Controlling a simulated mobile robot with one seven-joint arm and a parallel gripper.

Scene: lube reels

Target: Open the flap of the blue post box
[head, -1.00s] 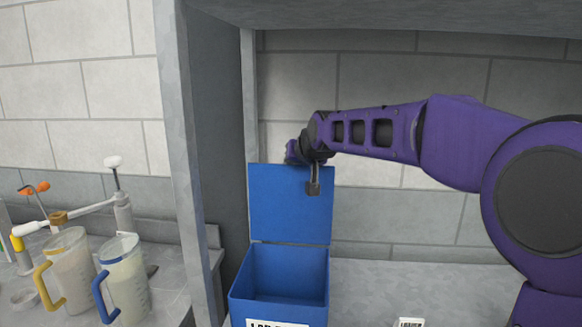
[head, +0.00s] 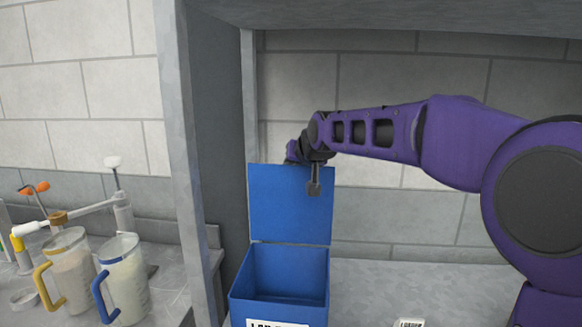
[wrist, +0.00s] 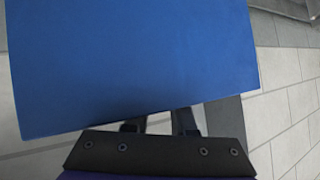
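The blue post box (head: 279,299) stands in the lower middle of the head view, with its open top showing the inside. Its blue flap (head: 290,212) stands upright at the back, swung open. My gripper (head: 314,188) is at the flap's upper right edge, with a finger hanging in front of the flap's inner face. In the wrist view the flap (wrist: 130,60) fills much of the picture and hides the fingertips. The two finger bases show apart below the flap's edge, with a gap between them. Nothing is seen held; contact with the flap cannot be told.
A grey upright panel (head: 218,130) stands close left of the box, and a grey shelf (head: 400,18) is overhead. A block wall is behind. Two jugs (head: 125,280) and a pump with a white handle stand at left. A small labelled item (head: 408,322) is right of the box.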

